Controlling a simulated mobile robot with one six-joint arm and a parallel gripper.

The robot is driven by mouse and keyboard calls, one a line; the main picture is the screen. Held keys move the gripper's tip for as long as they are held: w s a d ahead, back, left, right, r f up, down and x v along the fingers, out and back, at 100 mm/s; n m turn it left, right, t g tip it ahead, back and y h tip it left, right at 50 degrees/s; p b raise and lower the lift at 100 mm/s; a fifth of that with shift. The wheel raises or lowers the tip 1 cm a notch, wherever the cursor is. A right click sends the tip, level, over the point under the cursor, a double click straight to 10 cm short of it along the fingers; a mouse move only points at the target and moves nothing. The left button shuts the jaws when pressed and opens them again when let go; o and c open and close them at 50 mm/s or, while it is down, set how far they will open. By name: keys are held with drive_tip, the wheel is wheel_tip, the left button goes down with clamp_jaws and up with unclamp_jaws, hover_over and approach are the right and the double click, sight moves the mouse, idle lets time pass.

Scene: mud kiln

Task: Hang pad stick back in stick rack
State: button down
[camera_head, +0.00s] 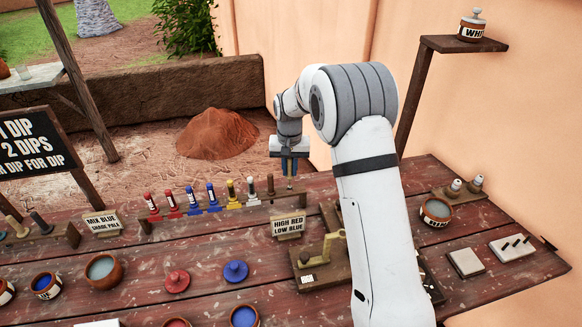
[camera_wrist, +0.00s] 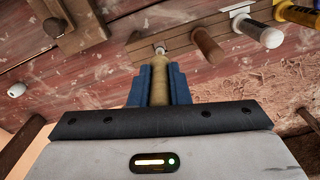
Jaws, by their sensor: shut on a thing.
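My gripper (camera_head: 289,168) is over the right end of the stick rack (camera_head: 222,207). In the wrist view its blue fingers (camera_wrist: 161,84) are shut on a tan stick (camera_wrist: 160,91), likely the pad stick. The stick points down toward the rack rail (camera_wrist: 180,45), and its pale tip is at the rail; I cannot tell whether it is seated in a slot. Beside it in the rack stand a brown stick (camera_head: 270,186), a white one (camera_head: 252,190), a yellow one (camera_head: 233,194) and several blue and red ones. The fingers hide part of the held stick.
A "HIGH RED LOW BLUE" sign (camera_head: 289,225) and a wooden block with a brass lever (camera_head: 322,258) stand in front of the rack's right end. Pots, including a blue-filled one (camera_head: 244,316), and lids (camera_head: 236,271) occupy the table's front. A post and shelf (camera_head: 462,44) rise at right.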

sight(290, 176)
drive_tip(key=shift+f, duration=0.4)
drive_tip(key=shift+f+b, duration=0.2)
drive_tip(key=shift+b, duration=0.1)
drive_tip(key=shift+f+b, duration=0.4)
drive_tip(key=shift+f, duration=0.2)
drive_tip(key=shift+f, duration=0.15)
drive_tip(key=shift+f+b, duration=0.5)
drive_tip(key=shift+f, duration=0.15)
